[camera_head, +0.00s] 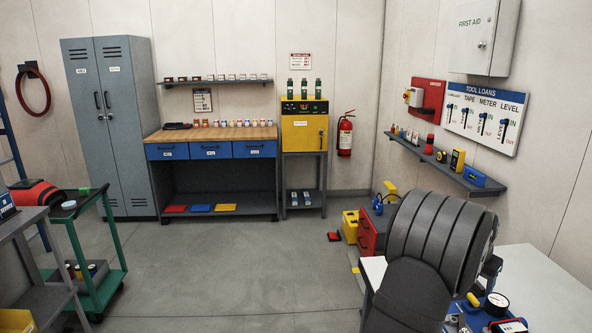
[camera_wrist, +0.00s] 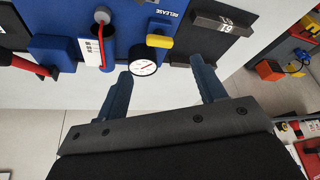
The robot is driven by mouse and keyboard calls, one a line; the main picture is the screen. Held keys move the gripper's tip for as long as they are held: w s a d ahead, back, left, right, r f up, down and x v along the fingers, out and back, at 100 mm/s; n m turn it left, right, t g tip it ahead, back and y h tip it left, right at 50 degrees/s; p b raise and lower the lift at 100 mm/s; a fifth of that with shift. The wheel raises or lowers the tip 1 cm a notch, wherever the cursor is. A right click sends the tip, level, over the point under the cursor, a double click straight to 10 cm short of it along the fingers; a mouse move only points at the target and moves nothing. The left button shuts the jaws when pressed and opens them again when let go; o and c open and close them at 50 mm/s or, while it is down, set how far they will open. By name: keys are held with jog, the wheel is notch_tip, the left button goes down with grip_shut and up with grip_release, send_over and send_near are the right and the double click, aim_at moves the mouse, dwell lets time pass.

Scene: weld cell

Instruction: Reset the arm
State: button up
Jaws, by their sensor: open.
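My gripper (camera_wrist: 160,88) is in the wrist view with its two blue fingers spread apart and nothing between them. Beyond the fingertips is a blue panel (camera_wrist: 68,18) on a pale table. It carries a round white gauge (camera_wrist: 143,62), a yellow knob (camera_wrist: 160,41), a red lever (camera_wrist: 30,64) and a dark block (camera_wrist: 224,26). In the head view my arm fills the lower right and hides part of the blue panel (camera_head: 470,318). The gauge (camera_head: 497,303) shows there beside it. I cannot tell the gap between fingers and gauge.
The white table (camera_head: 545,285) is bare to the right of the panel. A red toolbox (camera_head: 372,232) stands on the floor behind my arm. A green cart (camera_head: 108,285) is at the left. A shelf (camera_head: 440,165) runs along the right wall. The middle floor is clear.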

jog(key=shift+v, duration=2.8)
